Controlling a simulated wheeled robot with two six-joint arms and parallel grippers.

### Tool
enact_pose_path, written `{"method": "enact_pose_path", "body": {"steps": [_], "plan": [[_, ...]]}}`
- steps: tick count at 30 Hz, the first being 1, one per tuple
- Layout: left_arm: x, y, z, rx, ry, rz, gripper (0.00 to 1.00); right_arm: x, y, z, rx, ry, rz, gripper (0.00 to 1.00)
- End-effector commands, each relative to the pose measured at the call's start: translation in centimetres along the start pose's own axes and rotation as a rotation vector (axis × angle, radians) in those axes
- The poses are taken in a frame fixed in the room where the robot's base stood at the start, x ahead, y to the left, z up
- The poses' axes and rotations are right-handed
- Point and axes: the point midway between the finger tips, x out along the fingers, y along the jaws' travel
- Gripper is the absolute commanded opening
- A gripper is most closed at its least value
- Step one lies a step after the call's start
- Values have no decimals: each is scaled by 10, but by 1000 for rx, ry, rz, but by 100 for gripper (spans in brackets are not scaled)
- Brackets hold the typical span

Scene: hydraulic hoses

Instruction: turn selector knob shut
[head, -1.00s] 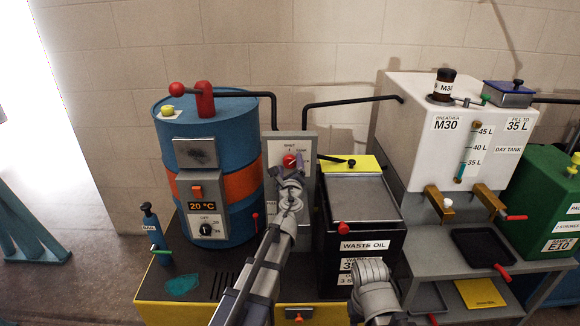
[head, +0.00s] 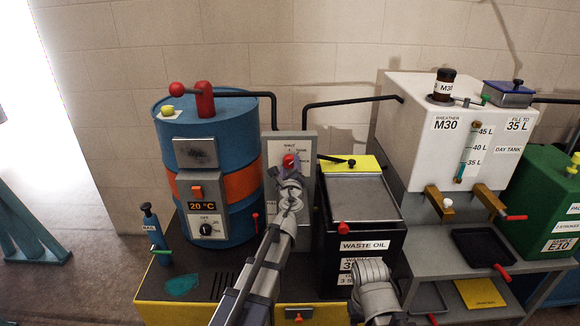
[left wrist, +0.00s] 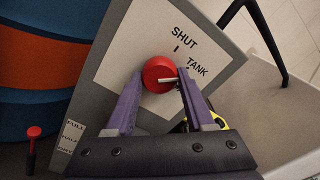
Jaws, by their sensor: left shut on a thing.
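The red round selector knob (left wrist: 156,76) sits on a pale label plate (left wrist: 122,60) on a grey panel; it also shows in the head view (head: 288,161). Its light pointer pin points right, toward the word TANK, in the left wrist view. The word SHUT and its tick mark (left wrist: 177,48) are above and right of the knob. My left gripper (left wrist: 160,76) has its purple fingers on both sides of the knob and is shut on it. In the head view my left gripper (head: 289,171) covers part of the panel. My right gripper is not in view.
A blue drum (head: 225,125) with an orange band stands left of the panel. The black waste oil bin (head: 392,240) stands close on the right, with my right arm in front. A white day tank (head: 415,165) is farther right. Black pipes run above the panel.

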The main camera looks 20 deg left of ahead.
Motion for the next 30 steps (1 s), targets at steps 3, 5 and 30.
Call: {"method": "enact_pose_path", "body": {"steps": [3,5,30], "plan": [[0,0,0,-40,0,0,0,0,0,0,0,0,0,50],[0,0,0,-71,0,0,0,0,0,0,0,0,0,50],[0,-1,0,-738,-1,0,0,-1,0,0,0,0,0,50]]}}
